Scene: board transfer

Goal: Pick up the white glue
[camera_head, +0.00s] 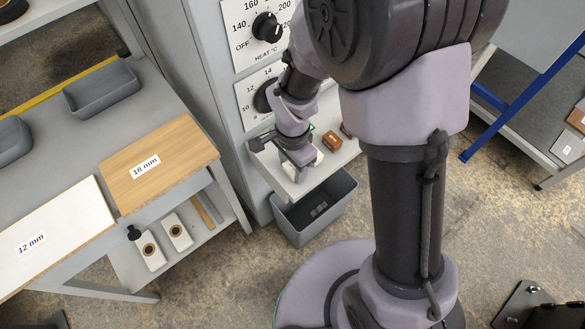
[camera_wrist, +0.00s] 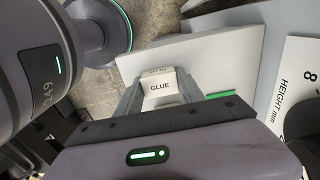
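The white glue (camera_wrist: 159,87) is a small white block with "GLUE" printed on it. In the wrist view it stands between the two grey fingers of my gripper (camera_wrist: 160,93), close to both. I cannot tell whether the fingers press on it. In the head view my gripper (camera_head: 299,158) points down over the small grey shelf (camera_head: 296,187) of the machine. A bit of white shows beside the fingers there, but the gripper hides most of it.
Brown blocks (camera_head: 332,141) sit to the right on the same shelf. A grey bin (camera_head: 318,212) stands below it. At left, a workbench holds an 18 mm board (camera_head: 175,155), a 12 mm board (camera_head: 55,250) and grey trays (camera_head: 103,88). Machine dials (camera_head: 268,27) rise behind my gripper.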

